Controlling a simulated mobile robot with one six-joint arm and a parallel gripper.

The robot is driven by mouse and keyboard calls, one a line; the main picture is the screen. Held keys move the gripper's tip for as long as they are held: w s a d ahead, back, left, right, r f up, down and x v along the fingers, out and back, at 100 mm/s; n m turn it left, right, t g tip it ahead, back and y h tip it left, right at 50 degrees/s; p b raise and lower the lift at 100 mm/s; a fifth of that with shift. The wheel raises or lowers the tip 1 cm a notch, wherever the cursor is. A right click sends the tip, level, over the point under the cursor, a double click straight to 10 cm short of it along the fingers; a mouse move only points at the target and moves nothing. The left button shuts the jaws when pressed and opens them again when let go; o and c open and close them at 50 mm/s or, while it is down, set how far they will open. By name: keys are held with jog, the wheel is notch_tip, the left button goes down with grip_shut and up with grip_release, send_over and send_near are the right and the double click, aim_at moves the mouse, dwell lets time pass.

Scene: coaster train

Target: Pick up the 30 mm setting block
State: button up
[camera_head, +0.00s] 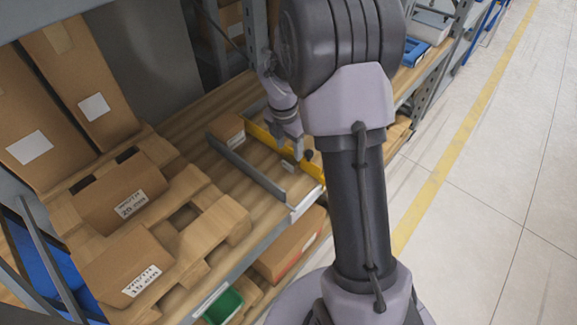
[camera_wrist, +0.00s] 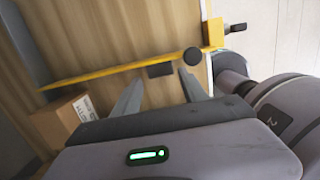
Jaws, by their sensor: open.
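A small dark block (camera_wrist: 160,70) lies against the yellow bar in the wrist view. It may be the 30 mm setting block, but I can read no marking on it. A small grey piece (camera_head: 287,166) near my fingertips in the head view may be the same block. My gripper (camera_wrist: 161,78) is open and empty. Its two fingers point toward the dark block, which shows just beyond and between the tips. In the head view my gripper (camera_head: 297,152) hangs low over the wooden shelf, its fingers partly merging with the yellow bar behind.
The yellow bar (camera_wrist: 120,70) crosses the shelf, with a black round knob (camera_wrist: 193,56) right of the block. A grey rail (camera_head: 245,165) and a small carton (camera_head: 228,128) stand nearby. Labelled cartons (camera_head: 122,195) sit on pallets at left. The floor aisle (camera_head: 480,180) is clear.

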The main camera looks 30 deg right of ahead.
aim_at(291, 160)
jog(key=f, duration=0.2)
jog(key=f+b, duration=0.1)
jog(key=f, duration=0.1)
jog(key=f+b, duration=0.1)
jog(key=f, duration=0.2)
jog(key=shift+w+d, duration=0.15)
jog(key=shift+d, duration=0.25)
jog(key=shift+r, duration=0.2)
jog(key=shift+c, duration=0.6)
grip_shut()
